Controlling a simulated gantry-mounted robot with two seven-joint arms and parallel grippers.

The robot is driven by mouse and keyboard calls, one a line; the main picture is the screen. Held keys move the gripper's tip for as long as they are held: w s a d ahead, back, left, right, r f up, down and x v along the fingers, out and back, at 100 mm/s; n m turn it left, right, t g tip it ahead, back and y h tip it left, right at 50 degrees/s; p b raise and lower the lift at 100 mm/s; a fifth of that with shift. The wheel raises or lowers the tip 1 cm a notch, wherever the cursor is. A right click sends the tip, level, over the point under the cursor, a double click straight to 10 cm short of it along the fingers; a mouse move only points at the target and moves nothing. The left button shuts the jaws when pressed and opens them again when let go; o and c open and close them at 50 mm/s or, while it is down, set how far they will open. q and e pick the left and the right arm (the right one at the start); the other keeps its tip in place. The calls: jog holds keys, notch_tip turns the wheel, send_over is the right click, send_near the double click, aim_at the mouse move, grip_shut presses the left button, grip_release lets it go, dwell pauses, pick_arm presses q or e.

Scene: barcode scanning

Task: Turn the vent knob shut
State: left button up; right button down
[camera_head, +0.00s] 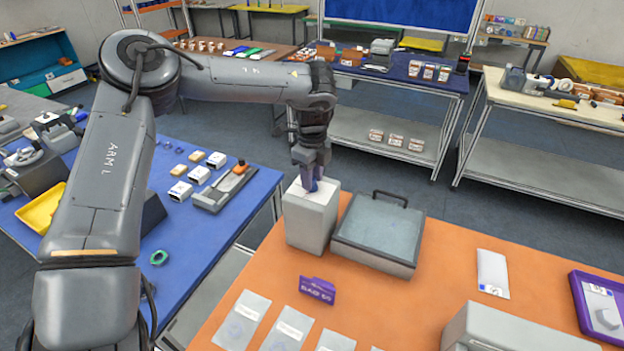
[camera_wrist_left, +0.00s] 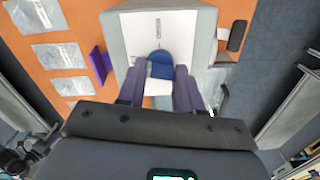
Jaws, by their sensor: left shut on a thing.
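A grey box with a paler top (camera_head: 310,222) stands on the orange table, and its top also shows in the left wrist view (camera_wrist_left: 185,30). A round blue part, which looks like the vent knob (camera_wrist_left: 160,63), sits on that top. My left gripper (camera_head: 314,184) reaches down onto the box top from above. In the left wrist view its two purple fingers (camera_wrist_left: 158,80) stand on either side of the knob and a pale piece below it. The jaws are shut on the knob, whose grasped part is mostly hidden. My right gripper is not in view.
A grey case (camera_head: 380,237) with a black handle stands close to the right of the box. In front are a small purple sign (camera_head: 317,290) and several flat pouches (camera_head: 242,318). A white packet (camera_head: 492,272) and a purple tray (camera_head: 583,300) lie to the right.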

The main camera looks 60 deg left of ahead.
pick_arm(q)
jog(key=shift+n+b, duration=0.3)
jog(key=shift+n, duration=0.9)
jog(key=o, duration=1)
jog(key=shift+o, duration=0.2)
jog(key=shift+r, duration=0.1)
notch_tip(320, 180, up, 11)
jog(key=p, duration=0.1)
